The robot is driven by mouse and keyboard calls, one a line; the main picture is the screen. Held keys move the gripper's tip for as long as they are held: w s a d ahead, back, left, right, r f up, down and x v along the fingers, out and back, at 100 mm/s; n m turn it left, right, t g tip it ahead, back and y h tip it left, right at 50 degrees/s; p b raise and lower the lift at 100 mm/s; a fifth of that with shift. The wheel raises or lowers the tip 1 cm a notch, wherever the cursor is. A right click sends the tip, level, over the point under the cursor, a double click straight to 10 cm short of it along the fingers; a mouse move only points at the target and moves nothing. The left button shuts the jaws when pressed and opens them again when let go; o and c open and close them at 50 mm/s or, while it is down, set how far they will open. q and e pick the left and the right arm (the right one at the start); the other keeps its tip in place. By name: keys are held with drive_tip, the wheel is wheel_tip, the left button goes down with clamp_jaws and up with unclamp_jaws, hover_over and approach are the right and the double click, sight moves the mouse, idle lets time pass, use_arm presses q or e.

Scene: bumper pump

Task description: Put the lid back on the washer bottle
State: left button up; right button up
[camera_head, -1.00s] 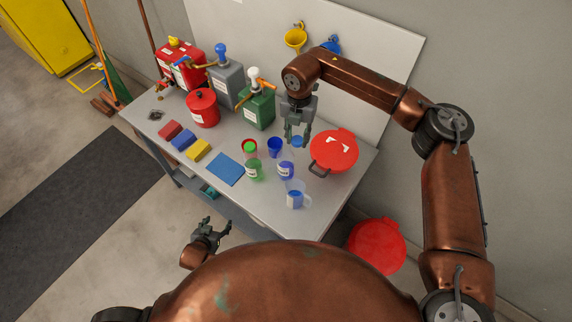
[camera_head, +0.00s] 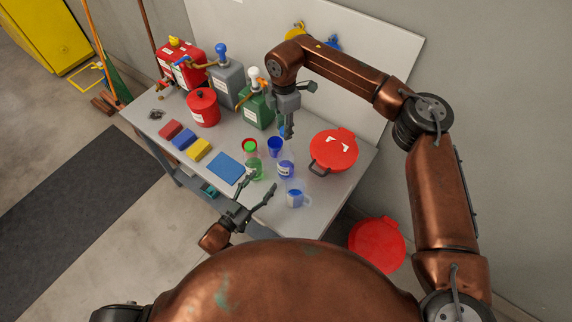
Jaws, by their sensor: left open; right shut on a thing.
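The bottle with blue liquid and a white label (camera_head: 286,171), which looks like the washer bottle, stands upright near the middle of the table. My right gripper (camera_head: 287,133) is behind it, above the table, and is shut on a small blue thing (camera_head: 281,131), probably the lid, mostly hidden by the fingers.
A red-lidded container (camera_head: 334,150) is at the right. Pump cans line the back; a blue cloth (camera_head: 226,167) lies left.

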use_arm(q)
drive_tip(key=shift+s+d+r+h, duration=0.15)
drive_tip(key=shift+d+h, duration=0.15)
drive_tip(key=shift+d, duration=0.15)
drive_tip(key=x, duration=1.2)
drive_tip(key=shift+c, duration=0.6)
drive_tip(key=c, duration=1.3)
drive_tip(key=shift+c, duration=0.2)
use_arm(e)
hover_over(285, 146)
drive_tip(key=shift+w+f, duration=0.1)
drive_tip(key=shift+f, duration=2.4)
drive_tip(key=shift+f, duration=0.85)
drive_tip(key=shift+f, duration=0.65)
